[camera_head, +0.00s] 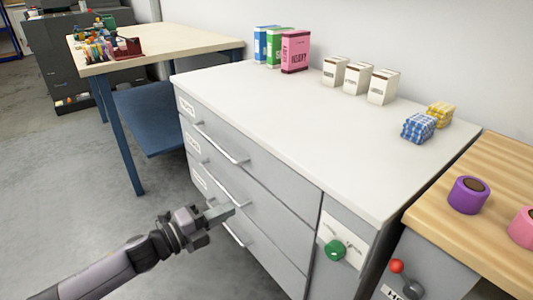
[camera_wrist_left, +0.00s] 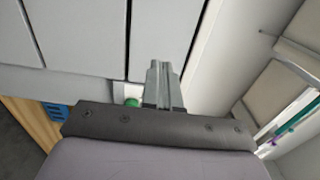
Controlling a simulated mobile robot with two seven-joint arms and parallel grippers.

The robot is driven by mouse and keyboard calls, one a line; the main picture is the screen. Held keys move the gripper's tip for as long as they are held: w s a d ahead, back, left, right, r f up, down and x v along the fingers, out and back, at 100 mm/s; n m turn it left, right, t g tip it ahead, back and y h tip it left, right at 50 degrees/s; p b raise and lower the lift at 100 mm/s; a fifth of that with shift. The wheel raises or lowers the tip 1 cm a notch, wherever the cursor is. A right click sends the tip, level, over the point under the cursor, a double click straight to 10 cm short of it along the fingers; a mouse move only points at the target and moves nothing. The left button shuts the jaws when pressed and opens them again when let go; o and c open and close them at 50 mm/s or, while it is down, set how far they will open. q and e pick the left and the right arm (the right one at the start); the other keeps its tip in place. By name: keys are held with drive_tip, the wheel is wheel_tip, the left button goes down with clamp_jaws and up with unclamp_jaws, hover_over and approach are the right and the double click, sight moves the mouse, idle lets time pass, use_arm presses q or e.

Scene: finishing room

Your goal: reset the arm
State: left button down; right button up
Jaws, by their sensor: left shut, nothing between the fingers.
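My left arm comes in from the lower left in the head view. Its gripper (camera_head: 222,211) is shut and empty, in front of the grey drawer cabinet (camera_head: 262,218), near the lower drawer handles. I cannot tell whether it touches a handle. In the left wrist view the shut fingers (camera_wrist_left: 163,72) point up, with the grey cabinet fronts behind them. My right gripper shows in neither view.
On the white cabinet top (camera_head: 290,125) stand three coloured boxes (camera_head: 295,50), three white boxes (camera_head: 356,78) and two checked bundles (camera_head: 418,127). A green knob (camera_head: 335,249) is on the cabinet front. A wooden counter (camera_head: 510,170) holds tape rolls (camera_head: 468,195). Floor (camera_head: 60,190) is clear at left.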

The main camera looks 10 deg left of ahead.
use_arm(q)
drive_tip(key=s+d+f+n+g+y, duration=0.1)
drive_tip(key=s+f+n+y, duration=0.5)
drive_tip(key=s+n, duration=0.55)
drive_tip(key=s+d+f+n+g+y, duration=0.1)
drive_tip(key=s+f+n+g+y, duration=0.15)
drive_tip(key=s+f+n, duration=0.7)
wheel_tip(320, 180, up, 17)
drive_tip(key=s+a+n+y+p, duration=0.1)
drive_tip(key=s+a+n+p, duration=0.1)
drive_tip(key=p, duration=1.7)
drive_tip(key=shift+s+a+f+n, duration=0.15)
drive_tip(key=shift+s+n, duration=0.05)
drive_tip(key=shift+n, duration=0.2)
drive_tip(key=shift+t, duration=0.25)
